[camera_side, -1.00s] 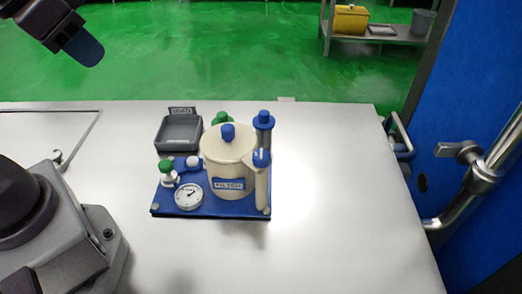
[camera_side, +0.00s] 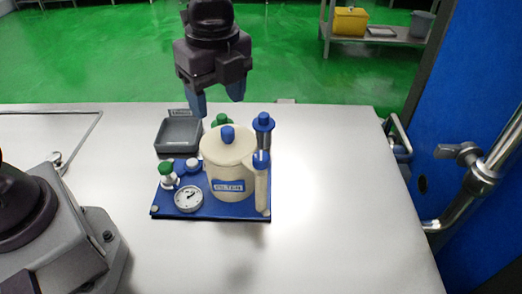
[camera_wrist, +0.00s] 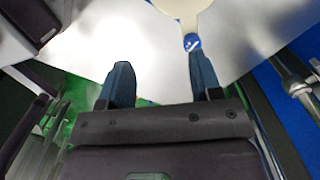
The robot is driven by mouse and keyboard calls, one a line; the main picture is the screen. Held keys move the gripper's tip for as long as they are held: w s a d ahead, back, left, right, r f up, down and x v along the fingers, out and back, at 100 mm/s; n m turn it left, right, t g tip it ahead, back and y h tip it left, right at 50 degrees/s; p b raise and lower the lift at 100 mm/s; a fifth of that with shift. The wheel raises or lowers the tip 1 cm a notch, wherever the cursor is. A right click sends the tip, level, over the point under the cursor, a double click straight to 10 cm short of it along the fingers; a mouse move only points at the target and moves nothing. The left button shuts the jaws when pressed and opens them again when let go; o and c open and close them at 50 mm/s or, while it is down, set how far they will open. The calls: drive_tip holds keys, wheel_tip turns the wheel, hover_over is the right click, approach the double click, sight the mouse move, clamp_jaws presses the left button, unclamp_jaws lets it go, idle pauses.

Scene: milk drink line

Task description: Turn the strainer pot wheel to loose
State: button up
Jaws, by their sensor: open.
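The cream strainer pot (camera_side: 228,168) stands upright on a blue base plate (camera_side: 160,208), with a label reading roughly "FILTER" on its front. A blue knob (camera_side: 227,135) sits on its lid; I take it for the wheel, though no loose or tight marking is readable. My gripper (camera_side: 217,103) is open and empty, fingers pointing down, above and seemingly behind the pot, apart from it. In the wrist view, a cream rounded part (camera_wrist: 182,8) and a blue-capped piece (camera_wrist: 192,42) show at the top, beyond the open fingers (camera_wrist: 158,74).
Beside the pot are a blue-topped column (camera_side: 263,122), a green-topped valve (camera_side: 167,171), another green knob (camera_side: 221,119) and a round gauge (camera_side: 188,198). A grey tray (camera_side: 180,134) lies behind left. The table (camera_side: 330,190) is clear to the right and front.

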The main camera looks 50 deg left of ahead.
sight(261, 156)
drive_tip(key=w+d+r+m+h, duration=0.15)
drive_tip(key=w+d+m, duration=0.35)
drive_tip(key=m, duration=1)
drive_tip(key=f, duration=0.4)
drive_tip(key=f+m, duration=0.1)
drive_tip(key=f, duration=0.3)
drive_tip(key=f+m, duration=0.1)
drive_tip(key=f, duration=0.4)
drive_tip(key=shift+s+y, duration=0.3)
drive_tip(key=shift+y, duration=0.05)
drive_tip(key=shift+c, duration=0.4)
drive_tip(key=c, duration=0.9)
drive_tip(key=shift+o, duration=0.2)
